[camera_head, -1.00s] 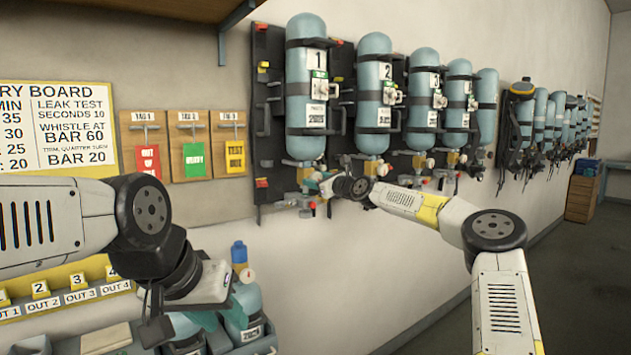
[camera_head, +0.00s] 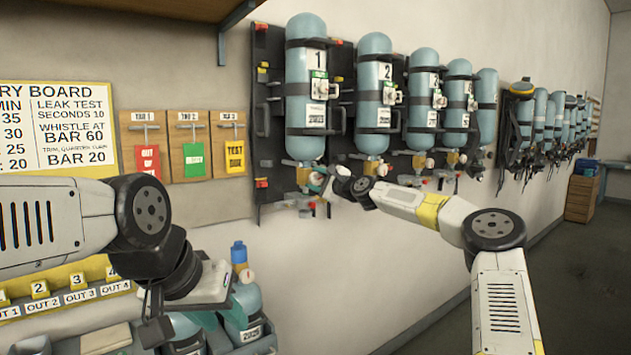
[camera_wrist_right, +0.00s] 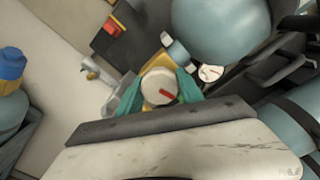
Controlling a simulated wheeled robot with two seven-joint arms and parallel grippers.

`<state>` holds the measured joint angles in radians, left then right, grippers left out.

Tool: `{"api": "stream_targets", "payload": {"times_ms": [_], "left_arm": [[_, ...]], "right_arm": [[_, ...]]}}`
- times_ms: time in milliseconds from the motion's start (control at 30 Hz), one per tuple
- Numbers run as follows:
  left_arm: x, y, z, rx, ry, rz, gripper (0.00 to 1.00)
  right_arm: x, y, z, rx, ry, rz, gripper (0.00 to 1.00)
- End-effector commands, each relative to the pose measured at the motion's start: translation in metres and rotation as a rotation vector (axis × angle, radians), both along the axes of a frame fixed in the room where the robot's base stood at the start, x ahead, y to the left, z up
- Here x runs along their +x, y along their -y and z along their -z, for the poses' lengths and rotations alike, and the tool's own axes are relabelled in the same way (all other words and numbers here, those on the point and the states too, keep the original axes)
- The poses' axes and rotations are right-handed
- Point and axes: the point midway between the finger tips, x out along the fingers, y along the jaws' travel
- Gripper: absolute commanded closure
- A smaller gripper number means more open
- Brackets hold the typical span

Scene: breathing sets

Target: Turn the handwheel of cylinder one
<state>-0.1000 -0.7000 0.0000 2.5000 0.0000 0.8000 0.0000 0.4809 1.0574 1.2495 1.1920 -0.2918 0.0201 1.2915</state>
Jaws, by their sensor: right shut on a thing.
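Cylinder one (camera_head: 306,92) is a pale blue cylinder marked "1", hanging upside down at the left end of the wall row. Its handwheel (camera_wrist_right: 160,87) is a round cream knob with a red mark, below the cylinder. My right gripper (camera_wrist_right: 160,90) is shut on this handwheel, with teal fingertips on either side of it. In the head view my right gripper (camera_head: 321,184) sits under cylinder one and mostly hides the wheel. My left gripper (camera_head: 178,318) hangs at the lower left, its fingers apart and nothing seen between them.
Cylinder two (camera_head: 373,85) and several more hang to the right on the dark wall rack. A small gauge (camera_wrist_right: 210,73) is close to the wheel. Tag boards (camera_head: 188,146) hang to the left. Other cylinders (camera_head: 246,300) stand below, near my left gripper.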

Motion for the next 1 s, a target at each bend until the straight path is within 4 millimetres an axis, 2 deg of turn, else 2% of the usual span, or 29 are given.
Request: {"api": "stream_targets", "payload": {"times_ms": [1000], "left_arm": [[0.0,0.0,0.0,0.0,0.0,0.0,0.64]], "right_arm": [[-0.0003,-0.0008,-0.0002,-0.783,0.567,0.003,0.97]]}}
